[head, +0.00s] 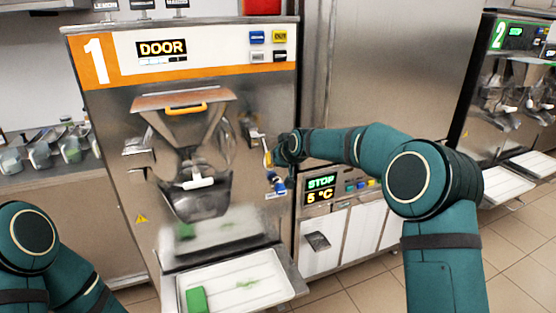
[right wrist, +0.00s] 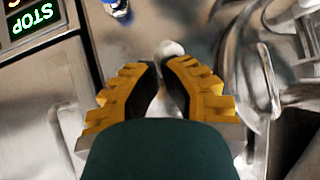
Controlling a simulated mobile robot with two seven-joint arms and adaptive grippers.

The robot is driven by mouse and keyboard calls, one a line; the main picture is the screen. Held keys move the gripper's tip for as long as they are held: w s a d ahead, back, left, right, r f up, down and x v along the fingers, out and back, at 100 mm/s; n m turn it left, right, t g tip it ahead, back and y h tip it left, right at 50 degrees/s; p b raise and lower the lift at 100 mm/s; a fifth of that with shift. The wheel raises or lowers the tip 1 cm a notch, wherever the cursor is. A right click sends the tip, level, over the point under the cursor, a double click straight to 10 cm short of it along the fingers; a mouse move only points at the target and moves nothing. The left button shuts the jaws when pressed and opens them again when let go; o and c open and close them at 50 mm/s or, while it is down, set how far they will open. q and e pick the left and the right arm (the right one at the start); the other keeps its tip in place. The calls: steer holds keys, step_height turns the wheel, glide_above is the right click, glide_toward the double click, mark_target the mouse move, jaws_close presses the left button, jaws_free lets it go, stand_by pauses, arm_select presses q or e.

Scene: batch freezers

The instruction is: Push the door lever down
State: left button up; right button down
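Machine 1 (head: 115,110) is a steel batch freezer whose display (head: 162,47) reads DOOR. My right gripper (head: 268,158) is at the right side of its front, beside the funnel-shaped hopper. In the right wrist view its yellow fingers (right wrist: 163,80) with black pads are close together on either side of a silver lever (right wrist: 170,48) with a rounded end. The lever's end pokes out past the fingertips, and the pads appear to touch its shaft. In the head view the lever is mostly hidden by my gripper. My left arm shows at lower left, but its gripper is out of view.
A white handle (head: 198,183) sits on the front door. A tray (head: 240,288) with a green block (head: 196,300) juts out below. A blue-capped fitting (head: 278,183) and a STOP display (head: 321,182) are near my right gripper. Machine 2 (head: 515,75) stands at far right.

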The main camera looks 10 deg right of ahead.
steer(key=shift+w+f, duration=0.35)
steer(key=shift+f, duration=0.05)
steer(key=shift+r, duration=0.1)
steer(key=shift+r+p, duration=0.55)
steer(key=shift+r, duration=0.2)
steer(key=shift+s, duration=0.1)
